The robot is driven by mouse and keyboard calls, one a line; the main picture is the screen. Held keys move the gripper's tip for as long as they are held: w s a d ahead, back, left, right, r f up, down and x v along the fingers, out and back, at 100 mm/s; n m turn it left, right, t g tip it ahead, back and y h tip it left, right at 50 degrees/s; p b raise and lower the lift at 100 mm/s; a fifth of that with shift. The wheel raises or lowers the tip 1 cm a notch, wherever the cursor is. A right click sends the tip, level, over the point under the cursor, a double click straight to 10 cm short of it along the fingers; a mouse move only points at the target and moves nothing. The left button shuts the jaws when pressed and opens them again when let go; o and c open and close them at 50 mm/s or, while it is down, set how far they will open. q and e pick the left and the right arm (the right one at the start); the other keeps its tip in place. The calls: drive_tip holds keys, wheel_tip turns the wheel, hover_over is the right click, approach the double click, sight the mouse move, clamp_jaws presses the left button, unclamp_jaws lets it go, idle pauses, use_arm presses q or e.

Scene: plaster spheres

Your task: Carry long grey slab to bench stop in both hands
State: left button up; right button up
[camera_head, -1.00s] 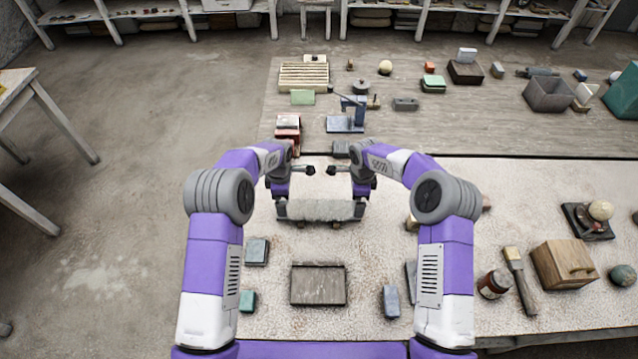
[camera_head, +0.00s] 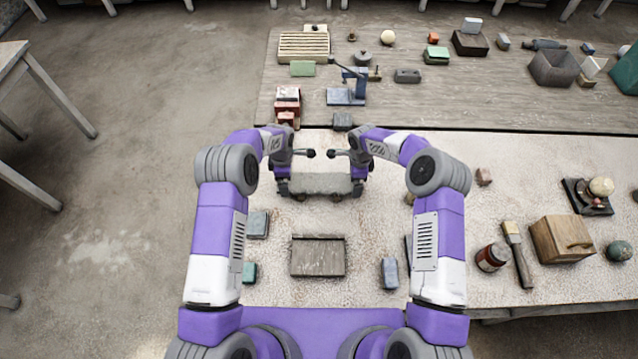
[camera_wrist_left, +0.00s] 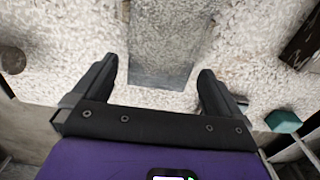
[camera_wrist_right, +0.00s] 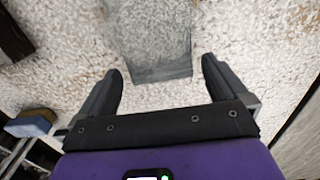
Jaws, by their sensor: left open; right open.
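The long grey slab (camera_head: 320,184) lies crosswise on the pale speckled bench. My left gripper (camera_head: 283,187) is open at its left end and my right gripper (camera_head: 357,187) is open at its right end. In the left wrist view the slab's end (camera_wrist_left: 160,70) shows between the spread fingers, with gaps on both sides. In the right wrist view the other end (camera_wrist_right: 155,65) sits likewise between the open fingers. I cannot tell how deep the fingers reach. A brown wooden board with a raised far strip, seemingly the bench stop (camera_head: 318,258), lies nearer me.
Small blocks flank the board: grey-blue (camera_head: 258,224), green (camera_head: 249,272) and blue-grey (camera_head: 390,273). A red stack (camera_head: 288,105) and a blue stand (camera_head: 347,90) are beyond the slab.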

use_arm(q)
drive_tip(key=shift+f, duration=0.55)
use_arm(e)
drive_tip(key=shift+f, duration=0.6)
use_arm(q)
drive_tip(key=c, duration=1.8)
use_arm(e)
drive_tip(key=c, duration=1.8)
use_arm(q)
drive_tip(key=shift+r, duration=0.1)
drive_tip(key=shift+c, duration=0.2)
use_arm(e)
drive_tip(key=shift+r, duration=0.1)
drive_tip(key=shift+c, duration=0.2)
